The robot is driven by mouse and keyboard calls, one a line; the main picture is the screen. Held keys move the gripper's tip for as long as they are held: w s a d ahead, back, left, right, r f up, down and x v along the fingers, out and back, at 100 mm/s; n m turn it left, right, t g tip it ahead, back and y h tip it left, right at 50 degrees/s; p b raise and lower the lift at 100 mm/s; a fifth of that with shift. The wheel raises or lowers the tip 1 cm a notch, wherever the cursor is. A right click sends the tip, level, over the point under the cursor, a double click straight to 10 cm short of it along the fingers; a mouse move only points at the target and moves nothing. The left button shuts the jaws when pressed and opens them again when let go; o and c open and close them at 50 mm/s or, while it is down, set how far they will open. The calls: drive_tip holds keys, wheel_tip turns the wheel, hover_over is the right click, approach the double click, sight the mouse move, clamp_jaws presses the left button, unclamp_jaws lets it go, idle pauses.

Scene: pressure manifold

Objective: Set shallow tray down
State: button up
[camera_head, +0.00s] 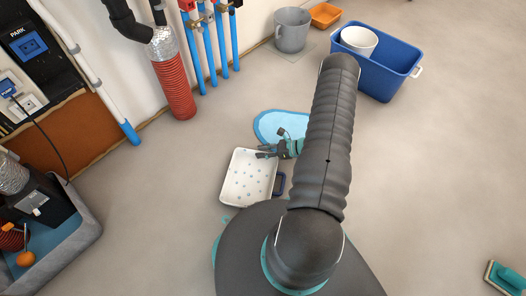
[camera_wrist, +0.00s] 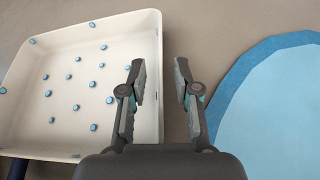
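The shallow tray (camera_head: 249,178) is cream-white with blue dots and low raised walls. In the head view it lies left of my arm, and I cannot tell whether it rests fully on the floor. In the wrist view the tray (camera_wrist: 62,112) fills the left side. My gripper (camera_wrist: 160,65) is open, with one finger over the tray's inside and the other outside its right wall. The rim runs between the fingers, with a visible gap. In the head view my gripper (camera_head: 264,151) is at the tray's upper right corner.
A light-blue mat (camera_head: 268,122) lies just beyond my gripper. A dark blue object (camera_head: 279,184) sits beside the tray's right edge. A blue tub (camera_head: 378,79) with a white bucket (camera_head: 359,40) stands upper right. A red hose (camera_head: 174,88) and blue pipes line the wall.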

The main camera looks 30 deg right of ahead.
drive_tip(key=v, duration=1.1)
drive_tip(key=shift+d+p, duration=0.15)
drive_tip(key=shift+p, duration=0.2)
drive_tip(key=shift+s+d, duration=0.15)
drive_tip(key=shift+d, duration=0.05)
drive_tip(key=shift+r, duration=0.35)
drive_tip(key=w+a+r+n+g+h, duration=0.15)
drive_tip(key=a+r+n, duration=0.3)
drive_tip(key=r, duration=0.55)
drive_tip(key=a+r+n+g+h, duration=0.1)
drive_tip(key=a+r+n+g, duration=0.3)
drive_tip(key=r, duration=0.7)
drive_tip(key=w+a+r+n+g+h, duration=0.15)
drive_tip(key=a+r+n, duration=0.35)
drive_tip(key=r, duration=0.5)
drive_tip(key=s+a+r+n+t+h, duration=0.2)
drive_tip(key=s+a+r+n, duration=0.3)
drive_tip(key=s+r, duration=0.3)
drive_tip(key=s+a+r+n+t+h, duration=0.2)
drive_tip(key=s+a+r+n+h, duration=0.2)
drive_tip(key=s+r+n, duration=0.4)
drive_tip(key=shift+s+a+r+t+h, duration=0.4)
drive_tip(key=shift+s+r, duration=0.45)
drive_tip(key=shift+r, duration=0.9)
drive_tip(key=shift+n, duration=0.25)
